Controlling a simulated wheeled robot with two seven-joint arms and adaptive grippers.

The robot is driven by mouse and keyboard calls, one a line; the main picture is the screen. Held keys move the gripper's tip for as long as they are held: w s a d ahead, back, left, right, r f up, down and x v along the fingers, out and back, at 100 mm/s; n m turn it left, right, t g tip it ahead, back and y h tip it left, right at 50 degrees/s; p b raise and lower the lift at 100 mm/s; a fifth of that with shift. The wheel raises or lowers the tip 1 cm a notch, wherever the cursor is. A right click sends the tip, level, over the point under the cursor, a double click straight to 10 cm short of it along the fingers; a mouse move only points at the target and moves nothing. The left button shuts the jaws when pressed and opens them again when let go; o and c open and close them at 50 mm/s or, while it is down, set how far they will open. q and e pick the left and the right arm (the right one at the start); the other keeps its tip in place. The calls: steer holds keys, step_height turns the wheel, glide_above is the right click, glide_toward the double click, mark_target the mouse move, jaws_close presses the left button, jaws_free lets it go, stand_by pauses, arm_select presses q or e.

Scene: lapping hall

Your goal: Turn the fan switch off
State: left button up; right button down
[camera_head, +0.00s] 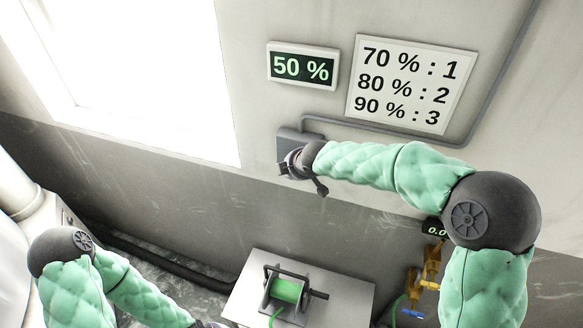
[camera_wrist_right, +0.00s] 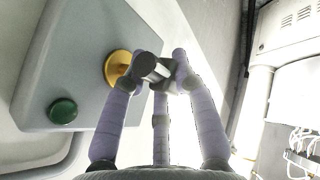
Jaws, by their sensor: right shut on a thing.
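The fan switch box (camera_head: 287,138) is a grey box on the wall, partly hidden behind my right gripper (camera_head: 292,165). In the right wrist view the box (camera_wrist_right: 75,60) fills the left side. It carries a rotary switch with a yellow round base (camera_wrist_right: 115,68) and a dark, metallic knob (camera_wrist_right: 150,68), and a green button (camera_wrist_right: 62,111). My right gripper (camera_wrist_right: 160,75) has its purple fingers closed around the knob. The knob's exact angle is hard to tell. My left arm is low at the left, its gripper cut off by the bottom edge.
A display reading 50 % (camera_head: 302,67) and a sign listing percentages (camera_head: 411,85) hang above the box. A grey conduit (camera_head: 400,133) runs along the wall. Below are a green reel (camera_head: 287,291) on a white table (camera_head: 350,290) and brass valves (camera_head: 430,265).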

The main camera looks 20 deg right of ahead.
stand_by(0.5)
steer(key=c, duration=1)
jaws_free()
steer(key=shift+o, duration=0.2)
steer(key=shift+s+r, duration=0.2)
steer(key=shift+r, duration=0.2)
steer(key=a+v, duration=0.1)
steer(key=v, duration=1)
steer(key=shift+d, duration=0.4)
